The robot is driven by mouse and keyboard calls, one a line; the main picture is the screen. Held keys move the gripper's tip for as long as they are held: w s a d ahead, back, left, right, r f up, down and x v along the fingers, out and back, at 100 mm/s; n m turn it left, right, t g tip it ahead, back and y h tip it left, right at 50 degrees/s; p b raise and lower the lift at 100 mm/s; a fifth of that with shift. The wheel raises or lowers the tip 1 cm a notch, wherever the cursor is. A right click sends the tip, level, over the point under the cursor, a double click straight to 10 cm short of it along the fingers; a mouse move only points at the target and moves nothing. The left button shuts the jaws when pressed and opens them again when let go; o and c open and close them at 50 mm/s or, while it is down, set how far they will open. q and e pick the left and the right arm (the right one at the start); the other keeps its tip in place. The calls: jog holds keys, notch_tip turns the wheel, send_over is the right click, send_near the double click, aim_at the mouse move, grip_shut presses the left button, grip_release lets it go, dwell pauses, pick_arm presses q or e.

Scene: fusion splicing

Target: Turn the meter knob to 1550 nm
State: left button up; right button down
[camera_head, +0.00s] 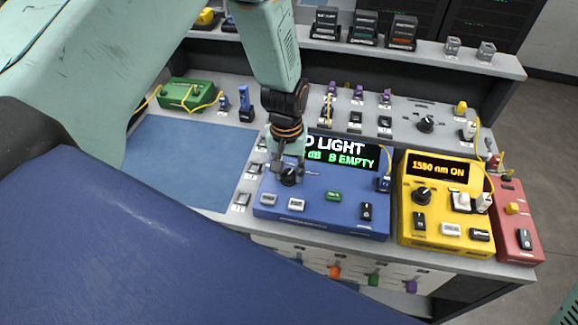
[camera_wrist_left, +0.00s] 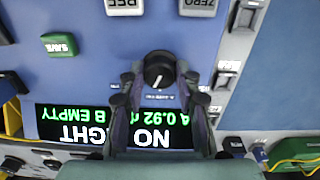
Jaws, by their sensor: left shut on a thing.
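The blue meter (camera_head: 330,212) stands on the bench with a lit display (camera_head: 345,150) showing "LIGHT" and "B EMPTY" in the head view. In the wrist view the display (camera_wrist_left: 110,125) is upside down and reads "NO LIGHT". The black meter knob (camera_head: 289,178) is at the meter's left side; it also shows in the wrist view (camera_wrist_left: 159,70) with a white pointer line. My left gripper (camera_head: 287,168) reaches down from above, its fingertips (camera_wrist_left: 160,78) shut on the knob's two sides. The knob's wavelength marks are unreadable. My right gripper is out of view.
A yellow box (camera_head: 432,218) with an orange display, apparently "1550 nm ON", and a red box (camera_head: 515,225) stand right of the meter. A blue mat (camera_head: 185,160) lies left. A green box (camera_head: 190,94) and small holders stand behind. The wrist view shows a green SAVE button (camera_wrist_left: 59,44).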

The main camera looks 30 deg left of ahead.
aim_at(287, 174)
pick_arm(q)
jog(key=m, duration=0.4)
jog(key=shift+m+p, duration=0.3)
jog(key=shift+p, duration=0.05)
dwell(0.3)
jog(key=o, duration=1.2)
jog(key=shift+c, duration=0.2)
notch_tip(287, 174, up, 12)
jog(key=shift+a, duration=0.25)
jog(key=shift+s, duration=0.1)
